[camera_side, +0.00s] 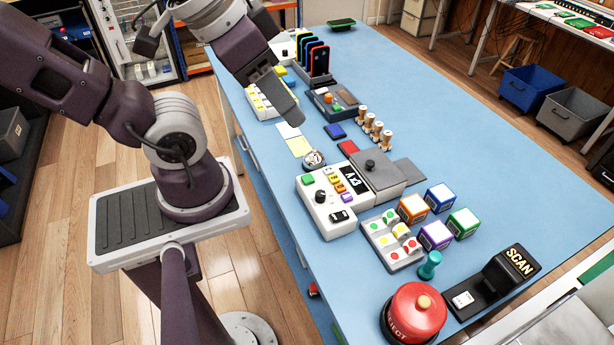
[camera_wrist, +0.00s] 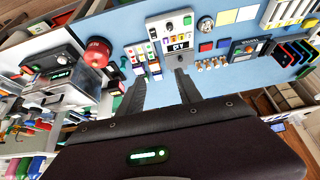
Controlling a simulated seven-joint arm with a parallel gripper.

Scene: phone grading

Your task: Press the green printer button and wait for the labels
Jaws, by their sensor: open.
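A white box (camera_side: 326,206) on the blue table carries a square green button (camera_side: 308,179), a black knob, small coloured buttons and a dark display. I take it for the printer, but no name shows on it. In the wrist view the green button (camera_wrist: 187,20) is at the top of the box (camera_wrist: 170,28). My gripper (camera_side: 284,108) is above the table, behind and to the left of the box in the side view, apart from the button. In the wrist view its two fingers (camera_wrist: 160,78) are spread and empty.
A red domed button (camera_side: 414,312) and a SCAN stand (camera_side: 494,282) are at the near end. Coloured cubes (camera_side: 436,235), wooden-handled stamps (camera_side: 371,126) and a phone rack (camera_side: 316,60) stand on the table. Its right side is clear (camera_side: 480,150).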

